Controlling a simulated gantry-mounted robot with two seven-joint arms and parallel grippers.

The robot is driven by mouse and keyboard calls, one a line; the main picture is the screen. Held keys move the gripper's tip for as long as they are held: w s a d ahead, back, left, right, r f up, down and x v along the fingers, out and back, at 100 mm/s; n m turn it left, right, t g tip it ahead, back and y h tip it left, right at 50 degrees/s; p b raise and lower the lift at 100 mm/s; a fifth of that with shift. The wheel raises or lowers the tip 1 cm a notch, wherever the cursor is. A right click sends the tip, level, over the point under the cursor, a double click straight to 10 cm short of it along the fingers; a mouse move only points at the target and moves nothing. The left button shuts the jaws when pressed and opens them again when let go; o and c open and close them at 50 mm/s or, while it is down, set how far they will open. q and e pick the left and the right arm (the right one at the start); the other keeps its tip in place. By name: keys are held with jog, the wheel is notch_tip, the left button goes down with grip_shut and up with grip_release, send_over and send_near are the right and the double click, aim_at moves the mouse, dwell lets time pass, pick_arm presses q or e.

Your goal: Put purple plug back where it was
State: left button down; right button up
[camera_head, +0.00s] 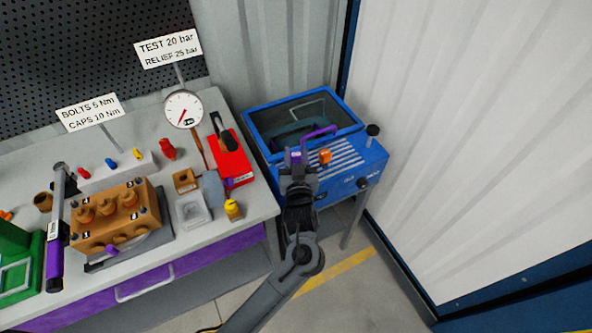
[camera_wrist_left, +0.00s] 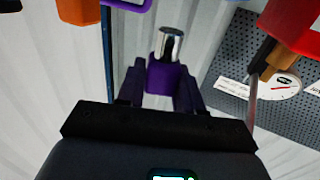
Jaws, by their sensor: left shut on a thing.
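My left gripper (camera_head: 296,158) is over the front of the blue washer-like cabinet (camera_head: 371,168) and is shut on the purple plug (camera_wrist_left: 167,78). In the left wrist view the plug is purple with a shiny metal end, held between the two dark fingers (camera_wrist_left: 160,92). In the head view only a small bit of purple shows at the fingertips. Another purple piece (camera_head: 112,250) is at the front of the tan pump block (camera_head: 95,236). My right gripper is not in view.
A purple hose loop (camera_head: 318,131) and an orange knob (camera_head: 325,156) are close beside my left gripper on the cabinet. A red box (camera_head: 230,163), a gauge (camera_head: 183,109), a yellow plug (camera_head: 232,209) and a white rail with coloured plugs (camera_head: 117,172) are on the bench.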

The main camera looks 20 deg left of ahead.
pick_arm(q)
jog(key=shift+f+b, duration=2)
jog(key=shift+f, duration=0.05)
jog(key=shift+r, duration=0.1)
jog(key=c, duration=0.7)
grip_release()
jog(key=shift+f, duration=0.2)
jog(key=shift+c, duration=0.2)
